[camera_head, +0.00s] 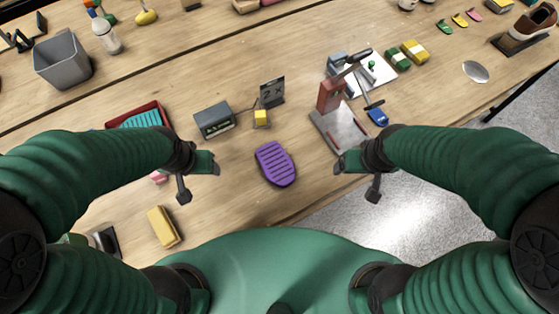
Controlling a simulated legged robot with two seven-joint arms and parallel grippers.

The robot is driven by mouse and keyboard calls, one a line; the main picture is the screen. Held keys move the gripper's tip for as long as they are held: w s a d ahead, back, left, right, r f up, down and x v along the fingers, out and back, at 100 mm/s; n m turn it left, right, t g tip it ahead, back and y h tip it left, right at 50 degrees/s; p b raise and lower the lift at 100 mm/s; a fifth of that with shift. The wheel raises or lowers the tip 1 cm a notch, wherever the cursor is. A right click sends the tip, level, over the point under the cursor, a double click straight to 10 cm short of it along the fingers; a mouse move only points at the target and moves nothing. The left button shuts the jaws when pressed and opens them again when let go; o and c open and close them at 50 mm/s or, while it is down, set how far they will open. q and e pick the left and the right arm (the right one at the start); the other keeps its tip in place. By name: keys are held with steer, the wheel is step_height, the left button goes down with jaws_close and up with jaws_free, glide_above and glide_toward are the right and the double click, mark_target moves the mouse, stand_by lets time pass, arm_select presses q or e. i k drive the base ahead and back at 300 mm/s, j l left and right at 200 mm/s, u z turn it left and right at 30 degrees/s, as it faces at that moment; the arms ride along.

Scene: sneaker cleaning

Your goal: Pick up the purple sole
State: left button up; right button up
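The purple sole (276,164) lies flat on the wooden table, ridged side up, near the table's front edge and between my two grippers. My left gripper (200,178) is to the left of the sole, open and empty, with its fingers apart. My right gripper (357,178) is to the right of the sole, also open and empty, close to the table's front edge. Neither gripper touches the sole.
A yellow brick (163,228) and a red tray (162,110) are at left. Bare wood surrounds the sole.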

mark_target(278, 168)
steer(key=l+u, duration=0.3)
steer(key=u, duration=0.2)
steer(key=l+u, duration=0.35)
steer(key=u, duration=0.15)
steer(key=l+u, duration=0.35)
steer(key=u, duration=0.15)
steer(key=k+j, duration=0.05)
